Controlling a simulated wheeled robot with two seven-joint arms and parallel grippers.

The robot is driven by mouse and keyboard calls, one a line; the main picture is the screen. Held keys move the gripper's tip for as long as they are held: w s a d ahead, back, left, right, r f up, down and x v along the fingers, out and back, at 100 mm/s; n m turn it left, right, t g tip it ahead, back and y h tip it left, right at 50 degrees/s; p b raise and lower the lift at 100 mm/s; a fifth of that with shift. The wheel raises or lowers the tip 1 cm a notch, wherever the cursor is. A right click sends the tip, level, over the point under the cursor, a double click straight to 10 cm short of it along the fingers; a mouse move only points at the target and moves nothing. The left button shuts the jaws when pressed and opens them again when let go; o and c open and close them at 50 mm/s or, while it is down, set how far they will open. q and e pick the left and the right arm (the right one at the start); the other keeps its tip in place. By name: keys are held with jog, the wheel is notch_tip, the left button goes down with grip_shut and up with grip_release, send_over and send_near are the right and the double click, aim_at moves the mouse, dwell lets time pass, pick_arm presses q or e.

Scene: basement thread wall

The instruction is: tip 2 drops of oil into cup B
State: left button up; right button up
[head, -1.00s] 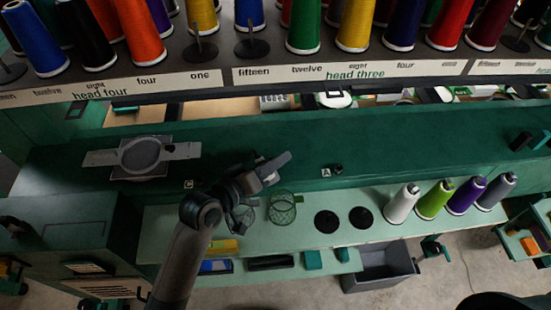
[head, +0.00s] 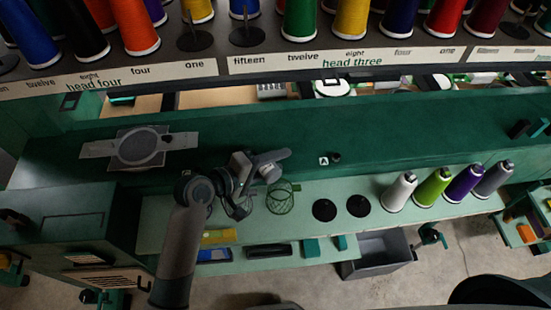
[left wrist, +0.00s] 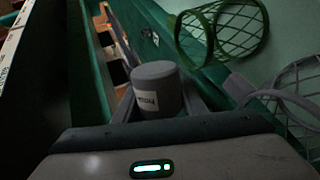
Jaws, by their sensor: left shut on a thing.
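My left gripper (head: 262,168) is over the green machine ledge, left of the label A. In the left wrist view it is shut on a grey cylindrical oil container (left wrist: 157,88) with a small white label; the print is too small to read surely. A small dark cup (head: 336,158) stands beside the label A (head: 323,160), right of the gripper. I cannot make out cup B; my arm covers part of the ledge. No oil drops show. My right gripper is not in view.
Thread cones (head: 398,192) and black discs (head: 324,210) stand on the lower shelf. A spool rack (head: 180,72) overhangs the ledge. The ledge right of label A is mostly clear.

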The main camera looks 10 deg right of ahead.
pick_arm(q)
jog(key=shift+s+r+n+g+h, duration=0.15)
jog(key=shift+n+g+h, duration=0.15)
jog(key=shift+n+g, duration=0.4)
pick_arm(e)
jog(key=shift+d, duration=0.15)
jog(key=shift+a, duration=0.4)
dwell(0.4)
pick_arm(q)
jog(key=m+t, duration=0.1)
jog(key=m+t+y, duration=0.1)
jog(key=m, duration=0.1)
jog(key=shift+w+a, duration=0.15)
jog(key=shift+w, duration=0.2)
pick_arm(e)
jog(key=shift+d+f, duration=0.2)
pick_arm(q)
jog(key=shift+t, duration=0.3)
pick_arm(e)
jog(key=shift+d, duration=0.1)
